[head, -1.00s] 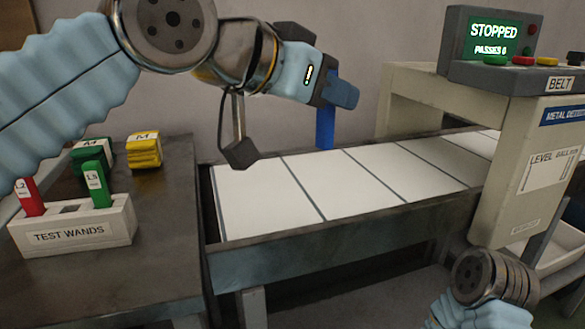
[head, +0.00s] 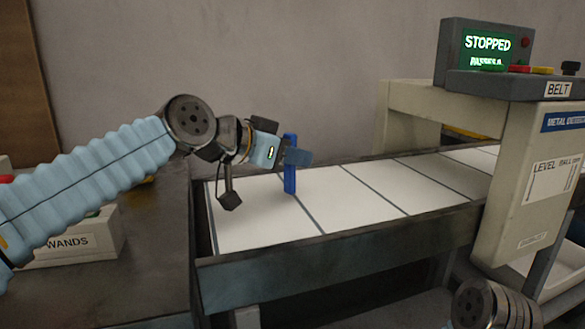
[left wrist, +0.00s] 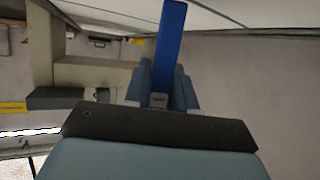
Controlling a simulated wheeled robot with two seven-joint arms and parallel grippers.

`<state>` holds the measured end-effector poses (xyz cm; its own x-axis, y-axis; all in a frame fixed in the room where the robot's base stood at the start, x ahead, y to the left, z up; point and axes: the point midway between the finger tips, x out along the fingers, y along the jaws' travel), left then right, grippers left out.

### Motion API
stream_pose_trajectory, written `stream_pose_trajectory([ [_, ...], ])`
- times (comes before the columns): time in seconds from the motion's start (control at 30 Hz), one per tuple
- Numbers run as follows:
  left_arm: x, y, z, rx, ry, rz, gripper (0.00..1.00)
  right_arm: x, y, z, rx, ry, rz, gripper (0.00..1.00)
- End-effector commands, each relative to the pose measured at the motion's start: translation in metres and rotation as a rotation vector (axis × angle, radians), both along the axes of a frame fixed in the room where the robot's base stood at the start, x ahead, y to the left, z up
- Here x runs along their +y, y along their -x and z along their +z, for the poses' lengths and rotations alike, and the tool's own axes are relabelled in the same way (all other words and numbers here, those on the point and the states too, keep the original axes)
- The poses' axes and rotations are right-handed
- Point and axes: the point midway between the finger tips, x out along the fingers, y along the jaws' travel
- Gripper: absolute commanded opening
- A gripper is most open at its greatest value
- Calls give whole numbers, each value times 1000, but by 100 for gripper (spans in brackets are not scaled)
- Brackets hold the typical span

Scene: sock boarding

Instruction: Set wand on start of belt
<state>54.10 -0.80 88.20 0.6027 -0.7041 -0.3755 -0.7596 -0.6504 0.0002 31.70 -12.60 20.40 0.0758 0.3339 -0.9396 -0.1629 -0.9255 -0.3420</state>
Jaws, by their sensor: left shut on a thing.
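A blue wand (head: 290,172) stands upright in my left gripper (head: 292,157), which is shut on it. The wand's lower end shows against the near-left white panels of the belt (head: 350,200); I cannot tell whether it touches them. In the left wrist view the wand (left wrist: 169,40) sticks out between the fingers of the left gripper (left wrist: 161,88). Part of my right arm shows at the lower right, but its gripper is out of view.
The metal detector (head: 530,170) stands over the belt at the right. The control box (head: 510,80) on it reads STOPPED. The wand holder (head: 80,243) sits on the dark table (head: 150,270) at the left, partly behind my left arm. The belt's visible panels are otherwise clear.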

Motion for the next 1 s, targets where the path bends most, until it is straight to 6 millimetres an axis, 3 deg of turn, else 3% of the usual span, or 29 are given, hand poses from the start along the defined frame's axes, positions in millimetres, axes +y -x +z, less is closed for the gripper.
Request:
stream_pose_trajectory([
  [0.1,1,0,-11,-3,0,1,0,1,0,-5,1,-1,0,87],
  [0.43,0,1,-14,-2,1,1,0,1,0,-8,1,-2,1,87],
  [0.47,0,1,-12,-2,1,1,29,1,0,-6,1,-2,1,87],
  [0.6,0,1,-12,-2,1,1,50,1,0,-6,1,-2,2,87],
  [1.0,6,5,-7,-3,3,2,50,1,0,-5,1,-1,0,87],
])
